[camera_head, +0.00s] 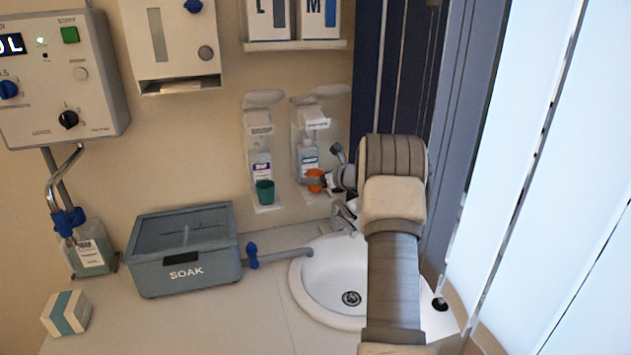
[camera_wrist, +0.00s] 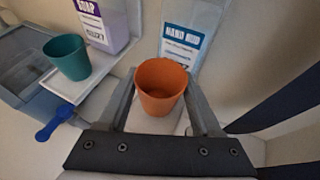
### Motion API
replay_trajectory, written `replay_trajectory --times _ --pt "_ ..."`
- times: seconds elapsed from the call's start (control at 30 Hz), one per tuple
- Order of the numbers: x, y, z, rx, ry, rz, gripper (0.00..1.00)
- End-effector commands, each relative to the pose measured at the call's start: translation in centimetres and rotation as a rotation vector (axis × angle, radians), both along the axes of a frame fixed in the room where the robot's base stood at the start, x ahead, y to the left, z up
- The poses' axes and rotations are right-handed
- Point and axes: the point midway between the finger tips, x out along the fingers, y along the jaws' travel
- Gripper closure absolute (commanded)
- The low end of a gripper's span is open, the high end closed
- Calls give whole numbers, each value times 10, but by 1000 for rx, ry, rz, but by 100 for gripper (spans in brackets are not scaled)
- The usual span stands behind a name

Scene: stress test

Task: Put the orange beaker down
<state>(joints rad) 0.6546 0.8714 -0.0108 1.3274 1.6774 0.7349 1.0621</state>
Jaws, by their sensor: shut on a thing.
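The orange beaker (camera_wrist: 162,88) stands about upright between the two fingers of my gripper (camera_wrist: 160,100), which is shut on it. In the head view the orange beaker (camera_head: 315,180) is in front of the right dispenser bottle (camera_head: 307,157), partly hidden by my gripper (camera_head: 319,182). A white drip tray (camera_wrist: 181,127) shows below and beside the beaker in the wrist view. I cannot tell whether the beaker's base touches the tray.
A teal beaker (camera_head: 265,191) stands on the left dispenser's tray (camera_head: 268,208). Below are a white sink (camera_head: 306,284) with a tap (camera_head: 343,217), a SOAK tub (camera_head: 185,271) and a small box (camera_head: 66,313). The front counter between box and sink is clear.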

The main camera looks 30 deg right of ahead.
Motion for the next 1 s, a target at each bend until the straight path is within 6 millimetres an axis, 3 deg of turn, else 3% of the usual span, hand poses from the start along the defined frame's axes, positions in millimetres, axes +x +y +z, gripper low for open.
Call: replay_trajectory --times 0.1,0.5,0.53,0.6,0.7,1.0 --pt "0 0 -11 0 0 0 88" --pt "0 0 -17 -1 -1 0 88" --pt "0 0 -15 -1 -1 0 29" --pt "0 0 -15 -1 -1 0 16" --pt "0 0 -15 -1 -1 0 4" --pt "0 0 -13 -1 -1 0 4"
